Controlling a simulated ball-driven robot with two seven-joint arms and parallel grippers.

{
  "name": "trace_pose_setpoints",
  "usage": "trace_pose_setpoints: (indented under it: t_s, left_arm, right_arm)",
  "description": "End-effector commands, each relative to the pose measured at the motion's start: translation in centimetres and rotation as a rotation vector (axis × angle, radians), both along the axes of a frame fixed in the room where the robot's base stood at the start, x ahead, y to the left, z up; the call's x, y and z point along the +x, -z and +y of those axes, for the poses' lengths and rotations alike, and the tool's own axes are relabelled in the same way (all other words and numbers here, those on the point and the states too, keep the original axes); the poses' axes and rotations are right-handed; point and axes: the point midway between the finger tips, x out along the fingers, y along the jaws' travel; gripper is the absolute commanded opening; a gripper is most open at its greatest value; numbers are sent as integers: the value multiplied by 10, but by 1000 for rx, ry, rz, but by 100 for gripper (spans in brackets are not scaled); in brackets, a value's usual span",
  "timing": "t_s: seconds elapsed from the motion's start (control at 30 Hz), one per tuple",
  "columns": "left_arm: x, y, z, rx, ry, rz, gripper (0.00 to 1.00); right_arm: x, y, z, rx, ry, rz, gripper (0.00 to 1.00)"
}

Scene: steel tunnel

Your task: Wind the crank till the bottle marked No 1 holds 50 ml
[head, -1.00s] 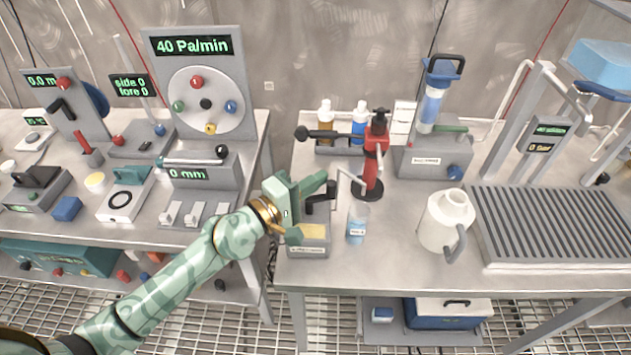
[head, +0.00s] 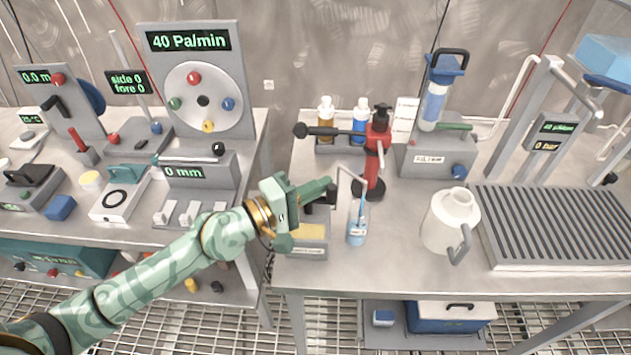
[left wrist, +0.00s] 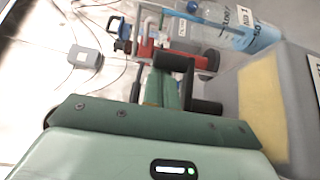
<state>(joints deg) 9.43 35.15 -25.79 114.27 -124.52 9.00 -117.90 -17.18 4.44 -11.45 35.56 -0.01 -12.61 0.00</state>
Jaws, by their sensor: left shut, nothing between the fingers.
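In the left wrist view, the crank (left wrist: 205,106) lies just beside the green fingers (left wrist: 162,88). My right gripper is out of view.
A red stand (head: 373,160) with a black-ended lever rises behind the bottle. A gap separates this bench from the left one. The front bench strip is clear.

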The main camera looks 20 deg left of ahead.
Motion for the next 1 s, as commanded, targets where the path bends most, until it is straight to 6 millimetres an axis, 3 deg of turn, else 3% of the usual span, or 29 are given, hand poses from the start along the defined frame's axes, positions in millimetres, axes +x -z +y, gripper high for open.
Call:
trace_pose_setpoints:
  t_s: [0.27, 0.47, 0.7, 1.0]
  left_arm:
    - [6, 3, 4, 2, -2, 0, 0]
    - [29, 7, 27, 6, -9, 3, 0]
    - [-14, 6, 71, 8, -7, 6, 0]
    - [-36, 2, 95, 2, -9, 2, 0]
  right_arm:
    - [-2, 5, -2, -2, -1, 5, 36]
    - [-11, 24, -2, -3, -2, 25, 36]
    - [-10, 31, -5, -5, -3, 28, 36]
    - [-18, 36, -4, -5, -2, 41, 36]
